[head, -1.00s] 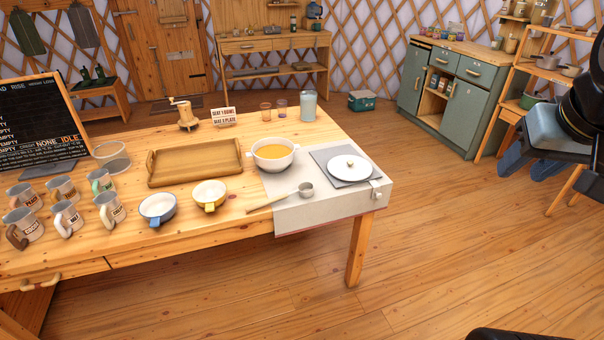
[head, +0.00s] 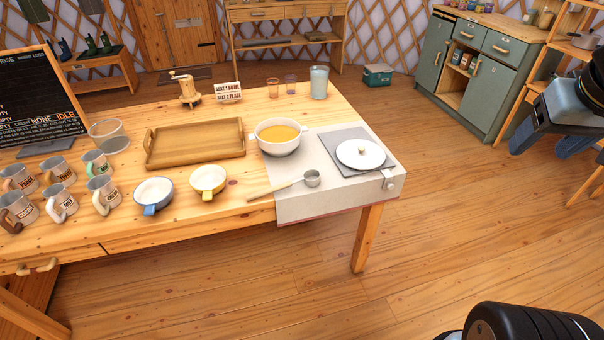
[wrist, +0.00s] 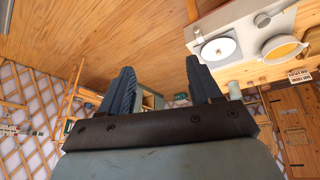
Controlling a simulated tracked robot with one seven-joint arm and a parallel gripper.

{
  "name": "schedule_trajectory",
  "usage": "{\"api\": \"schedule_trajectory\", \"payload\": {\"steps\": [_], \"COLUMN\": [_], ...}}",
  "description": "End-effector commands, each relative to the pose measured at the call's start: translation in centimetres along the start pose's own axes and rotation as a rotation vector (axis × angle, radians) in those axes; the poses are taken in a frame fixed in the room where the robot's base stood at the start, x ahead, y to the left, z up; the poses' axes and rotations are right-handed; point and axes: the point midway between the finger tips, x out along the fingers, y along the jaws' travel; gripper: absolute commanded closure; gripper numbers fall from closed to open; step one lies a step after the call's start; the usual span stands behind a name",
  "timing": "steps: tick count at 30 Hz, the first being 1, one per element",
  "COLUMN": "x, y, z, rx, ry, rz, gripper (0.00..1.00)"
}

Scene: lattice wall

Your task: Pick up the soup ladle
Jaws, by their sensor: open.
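My gripper (head: 524,144) is at the right edge of the head view, over the floor and well apart from the table. In the wrist view my gripper (wrist: 157,88) shows two dark fingers spread wide with nothing between them. A white pot of orange soup (head: 278,136) stands just behind the ladle.
A blue-rimmed bowl (head: 154,194), a yellow-rimmed bowl (head: 208,180), a wooden tray (head: 195,124) and several mugs (head: 62,201) stand left.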

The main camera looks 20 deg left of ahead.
Motion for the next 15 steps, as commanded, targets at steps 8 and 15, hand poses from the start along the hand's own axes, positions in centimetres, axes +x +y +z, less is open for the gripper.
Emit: {"api": "schedule_trajectory", "payload": {"steps": [8, 15], "x": [5.1, 9.4], "y": [-0.8, -2.7], "z": [-2.1, -4.5], "rx": [-0.364, -0.722], "ry": [-0.19, -0.316], "rz": [0.125, 0.254], "gripper": [0.37, 0.37]}}
